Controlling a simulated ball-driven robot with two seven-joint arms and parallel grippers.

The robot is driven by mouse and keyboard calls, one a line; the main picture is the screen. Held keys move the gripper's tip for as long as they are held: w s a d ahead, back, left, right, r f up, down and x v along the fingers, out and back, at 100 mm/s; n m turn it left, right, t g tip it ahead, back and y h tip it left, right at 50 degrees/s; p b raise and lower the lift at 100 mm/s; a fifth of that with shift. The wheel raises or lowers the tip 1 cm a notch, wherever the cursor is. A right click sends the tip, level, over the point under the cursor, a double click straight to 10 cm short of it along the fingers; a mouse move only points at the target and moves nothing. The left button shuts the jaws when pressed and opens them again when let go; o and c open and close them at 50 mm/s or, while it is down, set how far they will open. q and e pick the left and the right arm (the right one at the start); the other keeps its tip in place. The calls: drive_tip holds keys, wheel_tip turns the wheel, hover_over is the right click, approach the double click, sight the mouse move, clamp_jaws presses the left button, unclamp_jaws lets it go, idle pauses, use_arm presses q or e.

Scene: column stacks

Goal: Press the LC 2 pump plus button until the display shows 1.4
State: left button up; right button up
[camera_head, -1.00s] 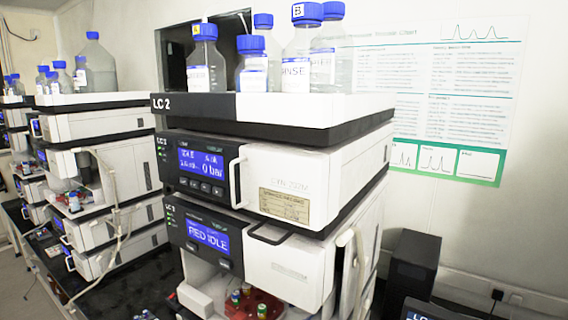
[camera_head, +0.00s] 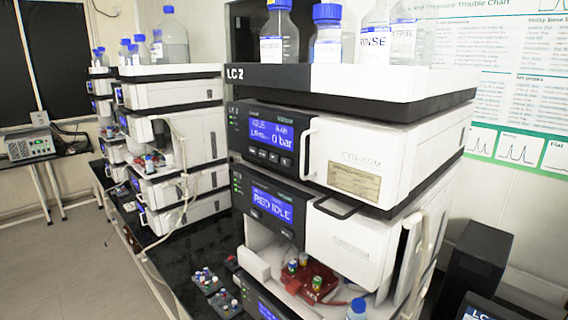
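The LC 2 stack stands right of centre, with its "LC 2" label on the top tray (camera_head: 400,84). Its pump (camera_head: 385,150) is the upper module, with a blue lit display (camera_head: 272,135) that reads IDLE and 0 bar; the smaller figures are too blurred to read. A row of small buttons (camera_head: 268,156) sits under the display; their marks are too small to tell apart. Neither of my grippers is in view.
Below the pump, a module (camera_head: 350,235) reads RED IDLE, with a red vial tray (camera_head: 305,282) in its open bay. Bottles (camera_head: 280,35) stand on top. Another stack (camera_head: 175,95) is at the left. Vial racks (camera_head: 213,290) lie on the black bench. Floor is clear at far left.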

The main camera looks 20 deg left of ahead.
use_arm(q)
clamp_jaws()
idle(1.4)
